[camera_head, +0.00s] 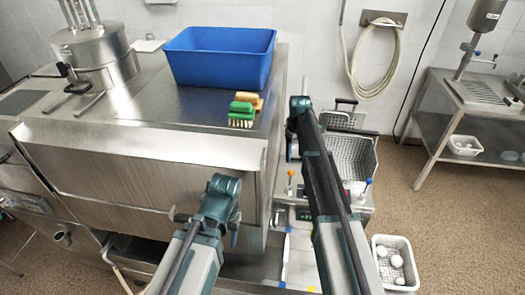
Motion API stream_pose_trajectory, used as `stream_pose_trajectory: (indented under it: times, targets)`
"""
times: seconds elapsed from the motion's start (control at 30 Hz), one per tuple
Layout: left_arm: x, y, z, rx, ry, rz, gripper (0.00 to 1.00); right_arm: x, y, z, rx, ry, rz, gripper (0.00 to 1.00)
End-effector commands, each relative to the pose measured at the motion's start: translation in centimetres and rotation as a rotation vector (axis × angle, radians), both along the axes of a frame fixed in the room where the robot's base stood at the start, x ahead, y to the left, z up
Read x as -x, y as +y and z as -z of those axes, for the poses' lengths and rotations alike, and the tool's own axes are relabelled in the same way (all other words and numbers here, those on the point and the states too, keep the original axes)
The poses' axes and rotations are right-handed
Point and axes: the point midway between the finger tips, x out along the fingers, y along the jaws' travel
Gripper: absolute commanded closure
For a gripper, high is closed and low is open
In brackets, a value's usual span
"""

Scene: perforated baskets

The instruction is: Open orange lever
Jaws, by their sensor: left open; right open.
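The orange lever (290,174) is a small orange knob on a thin stem. It stands upright at the left front of the steel basket machine (330,195). A similar blue lever (367,184) stands at the machine's right front. My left gripper (205,222) is open, in front of the steel counter, left of the orange lever and apart from it. My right arm reaches up across the machine. My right gripper (292,148) is open, mostly hidden behind the arm, and appears just above the orange lever in the picture. I cannot tell the depth gap.
A perforated basket (348,155) sits in the machine, partly behind my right arm. A blue bin (220,56), a green brush (241,112) and a yellow sponge (249,97) are on the steel counter (130,125). A white basket (393,255) with round white items stands at lower right.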

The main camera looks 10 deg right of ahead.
Motion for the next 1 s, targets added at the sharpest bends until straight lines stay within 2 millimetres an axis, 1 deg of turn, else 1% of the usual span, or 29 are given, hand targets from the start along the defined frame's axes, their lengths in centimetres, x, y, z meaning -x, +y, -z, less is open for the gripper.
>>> stream_pose_trajectory:
  times: [0.03,0.1,0.33,0.47,0.67,1.0]
  targets:
    - [0.0,0.0,-0.9,0.000,0.000,0.000,0.50,-1.2,-1.0,-0.9,-0.002,-0.001,-0.001,0.33]
    - [0.0,0.0,-1.0,0.000,0.000,0.000,0.50,-1.7,-1.6,-1.0,-0.004,-0.003,-0.007,0.33]
    - [0.0,0.0,-0.8,0.000,0.000,0.000,0.50,-1.7,-1.8,-0.8,-0.006,-0.004,-0.010,0.33]
    - [0.0,0.0,-0.3,0.000,0.000,0.001,0.50,-1.7,-1.7,-0.3,-0.006,-0.004,-0.010,0.33]
    - [0.0,0.0,1.4,0.000,0.000,0.004,0.50,-1.7,-1.7,1.4,-0.006,-0.004,-0.010,0.33]
    - [0.0,0.0,6.1,-0.002,0.001,0.011,0.50,-1.7,-1.7,6.1,-0.006,-0.004,-0.009,0.33]
